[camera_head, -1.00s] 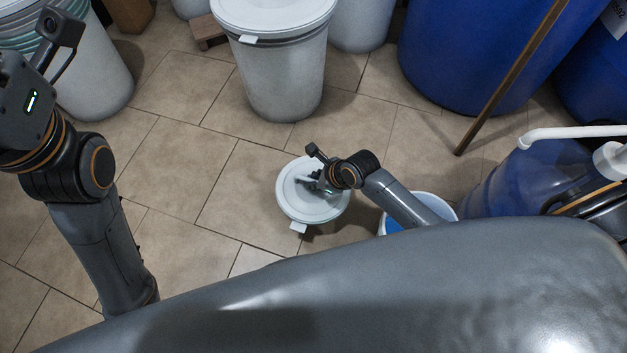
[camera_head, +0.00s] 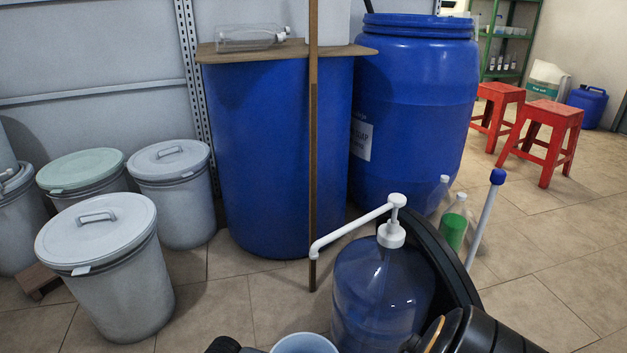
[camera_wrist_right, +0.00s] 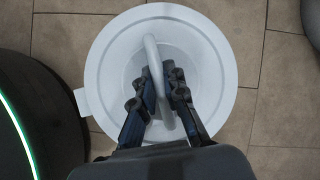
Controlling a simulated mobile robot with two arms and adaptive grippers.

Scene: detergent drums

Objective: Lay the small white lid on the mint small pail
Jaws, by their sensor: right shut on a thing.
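The small white lid (camera_wrist_right: 215,65) fills the middle of the right wrist view, round, with a side tab and a raised loop handle. My right gripper (camera_wrist_right: 161,78) is shut on that handle. Tiled floor shows around the lid; its height above the floor cannot be told. A small pale pail (camera_head: 303,344) shows only its rim at the bottom edge of the head view. It looks open and light bluish; whether it is the mint pail I cannot tell.
A clear blue bottle with a white pump (camera_head: 382,290) stands right of the pail. A brown pole (camera_head: 312,150) rises before a blue drum (camera_head: 265,165). Grey lidded bins (camera_head: 120,285) stand at left. Floor between bins and pail is clear.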

